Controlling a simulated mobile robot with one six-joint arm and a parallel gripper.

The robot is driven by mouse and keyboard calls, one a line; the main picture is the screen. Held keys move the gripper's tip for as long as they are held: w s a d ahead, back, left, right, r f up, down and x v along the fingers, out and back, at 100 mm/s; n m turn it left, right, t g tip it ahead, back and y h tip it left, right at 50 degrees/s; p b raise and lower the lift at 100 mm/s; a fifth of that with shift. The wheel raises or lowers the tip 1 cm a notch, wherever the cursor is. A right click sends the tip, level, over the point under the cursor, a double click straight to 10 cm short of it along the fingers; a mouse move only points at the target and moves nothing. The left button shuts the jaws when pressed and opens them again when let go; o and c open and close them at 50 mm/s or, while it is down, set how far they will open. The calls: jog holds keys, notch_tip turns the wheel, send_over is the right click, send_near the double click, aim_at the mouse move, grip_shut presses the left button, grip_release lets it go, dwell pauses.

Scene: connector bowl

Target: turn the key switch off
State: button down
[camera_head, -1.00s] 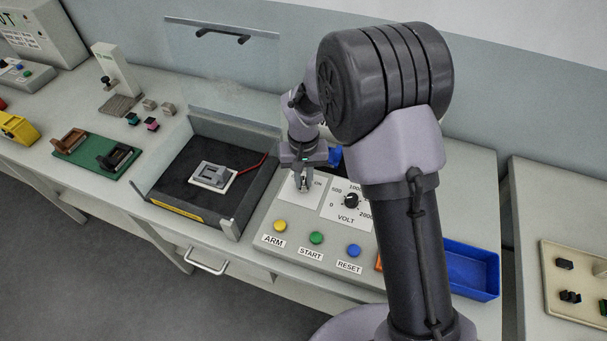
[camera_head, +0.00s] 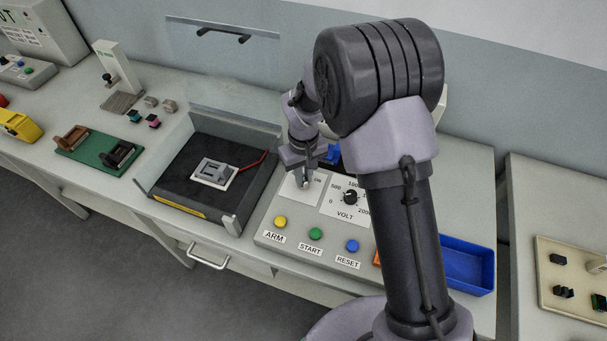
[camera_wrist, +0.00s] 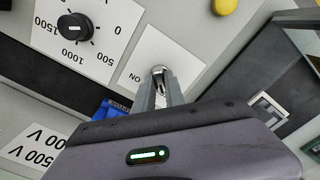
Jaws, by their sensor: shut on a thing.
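The key switch (camera_wrist: 158,70) is a small metal part on a white plate (camera_wrist: 185,60) marked ON, on the sloped control panel (camera_head: 262,236). My gripper (camera_wrist: 160,92) is over it in the wrist view, its two fingers close together and shut on the key. In the head view my gripper (camera_head: 302,183) reaches down to the same plate. The fingers hide most of the key, so its exact angle is unclear.
A black VOLT knob (camera_head: 350,197) is right of the key plate. Yellow ARM (camera_head: 280,222), green START (camera_head: 315,234) and blue RESET (camera_head: 352,246) buttons line the front. A walled test bay (camera_head: 236,205) is at left, a blue bin (camera_head: 467,262) at right.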

aim_at(304, 178)
jog(key=c, duration=1.4)
grip_release()
notch_tip(304, 178, up, 18)
jog(key=p, duration=0.4)
jog(key=shift+f+p, duration=0.25)
jog(key=shift+p, duration=0.15)
